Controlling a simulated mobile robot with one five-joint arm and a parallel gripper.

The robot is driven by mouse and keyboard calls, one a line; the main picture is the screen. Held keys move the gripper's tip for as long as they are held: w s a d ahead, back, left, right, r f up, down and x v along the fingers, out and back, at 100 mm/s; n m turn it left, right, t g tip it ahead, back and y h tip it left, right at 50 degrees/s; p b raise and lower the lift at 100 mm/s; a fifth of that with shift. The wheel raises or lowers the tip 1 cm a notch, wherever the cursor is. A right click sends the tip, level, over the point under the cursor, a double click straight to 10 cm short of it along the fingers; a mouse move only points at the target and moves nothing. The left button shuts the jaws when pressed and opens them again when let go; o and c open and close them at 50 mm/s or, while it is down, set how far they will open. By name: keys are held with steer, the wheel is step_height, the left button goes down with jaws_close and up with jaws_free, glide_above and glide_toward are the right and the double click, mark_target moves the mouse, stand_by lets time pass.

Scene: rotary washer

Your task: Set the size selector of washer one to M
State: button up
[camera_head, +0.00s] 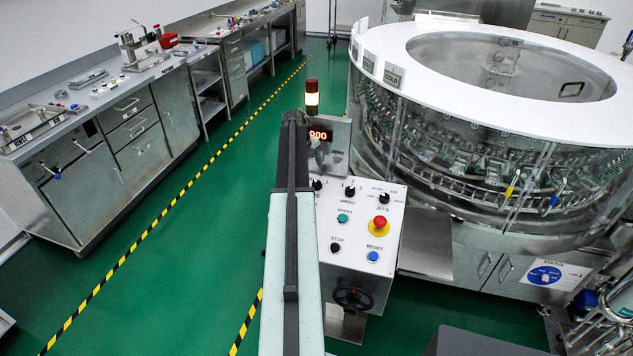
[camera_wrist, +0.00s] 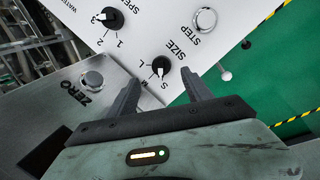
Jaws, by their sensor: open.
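The size selector (camera_wrist: 160,66) is a black knob with a white pointer line on the white control panel. In the wrist view it appears upside down, with the letters L, M and S around it. Its pointer looks turned toward S, beside M, though the picture is small. My gripper (camera_wrist: 161,78) is open, its two dark fingers on either side of the knob's near side; I cannot tell whether they touch it. In the head view my arm covers the left part of the control panel (camera_head: 350,270), and I cannot make out the gripper clearly.
The STEP button (camera_wrist: 205,20), the ZERO button (camera_wrist: 92,79) and a speed knob (camera_wrist: 111,18) are close by. A red emergency button (camera_head: 379,224) is on the panel.

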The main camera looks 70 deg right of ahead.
mark_target(316, 182)
steer(key=b+x, duration=0.7)
steer(key=x, duration=0.1)
steer(key=shift+w+b, duration=0.15)
steer(key=shift+b, duration=0.2)
steer(key=shift+r, duration=0.1)
jaws_close()
steer(key=m, duration=0.4)
steer(key=shift+m+y+p, duration=0.3)
steer(key=shift+y+p, duration=0.05)
steer(key=shift+y, duration=0.05)
steer(key=shift+m+t, duration=0.3)
steer(key=shift+m, duration=1.7)
steer(key=shift+y, duration=0.3)
